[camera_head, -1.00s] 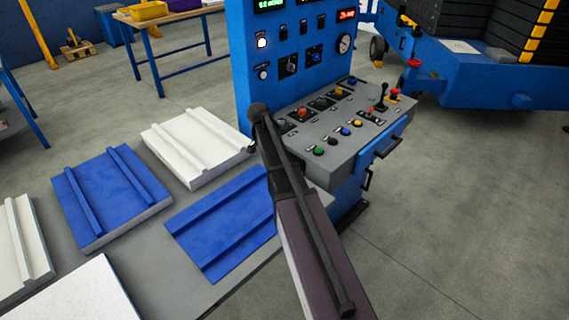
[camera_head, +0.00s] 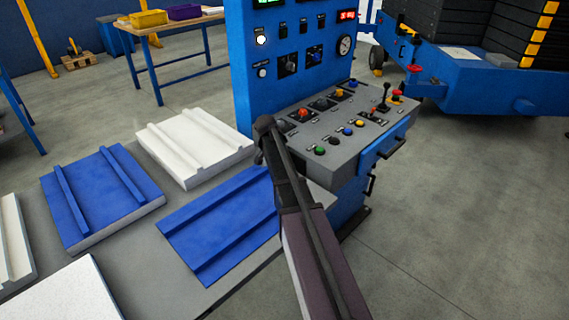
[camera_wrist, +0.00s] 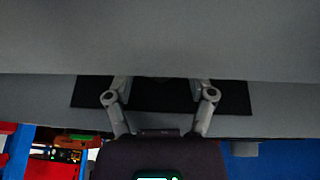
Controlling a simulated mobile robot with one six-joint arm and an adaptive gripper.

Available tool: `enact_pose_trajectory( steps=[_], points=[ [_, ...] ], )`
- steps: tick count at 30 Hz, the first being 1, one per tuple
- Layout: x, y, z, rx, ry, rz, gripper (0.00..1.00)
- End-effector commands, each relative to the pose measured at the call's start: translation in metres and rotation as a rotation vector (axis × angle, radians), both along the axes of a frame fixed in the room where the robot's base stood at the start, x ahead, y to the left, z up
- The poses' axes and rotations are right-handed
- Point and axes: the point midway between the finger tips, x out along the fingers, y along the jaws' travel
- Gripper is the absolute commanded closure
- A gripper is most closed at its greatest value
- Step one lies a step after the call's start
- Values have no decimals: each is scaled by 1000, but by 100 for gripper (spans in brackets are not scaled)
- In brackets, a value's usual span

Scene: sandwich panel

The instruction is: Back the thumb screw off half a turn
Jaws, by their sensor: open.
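I cannot make out the thumb screw in either view. In the wrist view my gripper (camera_wrist: 160,88) shows two grey fingers spread apart, with nothing seen between them but a dark strip (camera_wrist: 235,97) set against a large grey surface (camera_wrist: 160,40). The fingertips overlap the strip in the picture; I cannot tell whether they touch it. In the head view my arm reaches up from the bottom to the left side of the blue control console (camera_head: 240,60); my gripper is not seen there.
The console's sloped desk (camera_head: 335,150) carries buttons, knobs and a joystick (camera_head: 384,92). A table at left holds blue and white ribbed panels (camera_head: 195,148). A blue machine (camera_head: 470,80) stands behind at right. The floor at right is clear.

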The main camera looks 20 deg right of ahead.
Motion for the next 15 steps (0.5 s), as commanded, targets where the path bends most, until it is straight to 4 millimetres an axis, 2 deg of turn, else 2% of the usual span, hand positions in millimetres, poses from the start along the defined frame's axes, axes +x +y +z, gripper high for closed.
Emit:
enact_pose_trajectory(
  steps=[15],
  points=[
    [0, -2, -5, 0, 0, 0, 29]
  ],
)
